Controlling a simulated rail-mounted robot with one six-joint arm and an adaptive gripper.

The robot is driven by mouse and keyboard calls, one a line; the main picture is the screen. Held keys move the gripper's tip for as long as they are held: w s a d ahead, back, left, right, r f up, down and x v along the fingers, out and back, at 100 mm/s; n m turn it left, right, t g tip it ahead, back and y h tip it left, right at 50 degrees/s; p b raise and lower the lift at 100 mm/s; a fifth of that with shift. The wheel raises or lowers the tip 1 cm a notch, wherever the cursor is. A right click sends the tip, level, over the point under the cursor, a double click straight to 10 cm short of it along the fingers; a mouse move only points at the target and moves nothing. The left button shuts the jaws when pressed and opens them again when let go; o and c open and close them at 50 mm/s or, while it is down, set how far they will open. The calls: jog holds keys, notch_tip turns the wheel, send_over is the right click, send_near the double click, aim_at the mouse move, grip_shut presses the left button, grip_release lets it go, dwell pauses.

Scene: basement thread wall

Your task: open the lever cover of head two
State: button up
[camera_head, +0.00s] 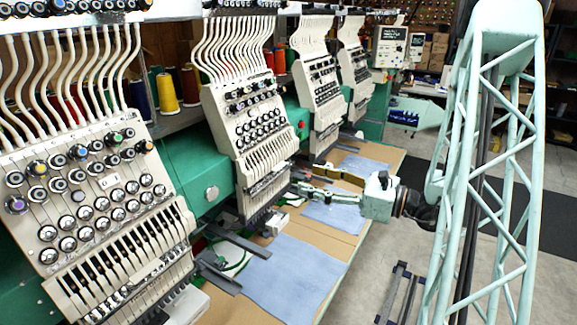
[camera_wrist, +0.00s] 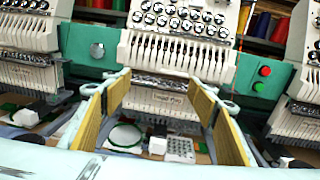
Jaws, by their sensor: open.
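Head two (camera_head: 243,115) is the second cream embroidery head from the left. In the wrist view, the head in the middle (camera_wrist: 185,20) faces my gripper. Below the panel is a dark band of small metal parts, then a lettered lower front (camera_wrist: 158,102). My gripper (camera_wrist: 158,84) is open and empty, its yellow-padded fingers left and right of that lower front. In the head view my gripper (camera_head: 304,179) reaches toward the head's lower end from the right.
Neighbouring heads (camera_head: 90,190) and (camera_head: 318,85) stand on both sides. The green beam (camera_head: 198,170) links them; red and green buttons (camera_wrist: 264,70) sit right of the middle head. Below lies the tan table (camera_head: 345,225) with blue cloth (camera_head: 290,280). Floor to the right is mostly free.

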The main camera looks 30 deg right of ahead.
jog(key=d, duration=0.1)
jog(key=d+f+m+h, duration=0.1)
jog(key=d, duration=0.1)
jog(key=shift+t, duration=0.4)
jog(key=shift+w+r, duration=0.1)
jog(key=shift+w, duration=0.05)
jog(key=p, duration=0.1)
send_near(275, 155)
jog(key=w+a+f, duration=0.3)
jog(key=w+f, duration=0.1)
jog(key=w, duration=0.2)
jog(key=shift+w, duration=0.15)
dwell(0.7)
jog(key=shift+d, duration=0.1)
jog(key=c, duration=1.1)
